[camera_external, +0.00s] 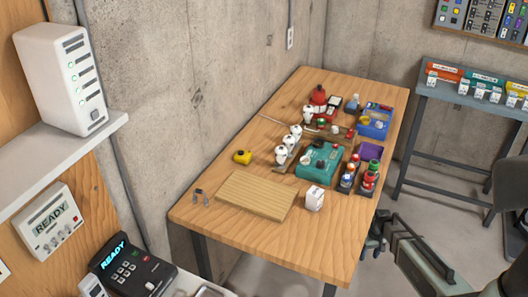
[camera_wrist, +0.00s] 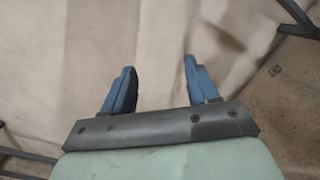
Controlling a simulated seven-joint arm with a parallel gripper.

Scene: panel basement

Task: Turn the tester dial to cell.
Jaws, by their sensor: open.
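A teal box (camera_external: 312,174) with dark round parts on top stands on the wooden table (camera_external: 335,232), right of the middle. It looks like the tester, but its dial and markings are too small to read. My gripper (camera_external: 376,240) is beyond the table's right edge, low and apart from the box. In the wrist view my gripper (camera_wrist: 160,82) shows two blue fingers spread apart with nothing between them. The tester is not in the wrist view.
A wooden board (camera_external: 255,196) and a white carton (camera_external: 314,198) lie in front of the teal box. Red-topped jars (camera_external: 368,182) stand to its right, white round items (camera_external: 284,154) to its left. A blue bin (camera_external: 374,124) is behind. The table's front right is clear.

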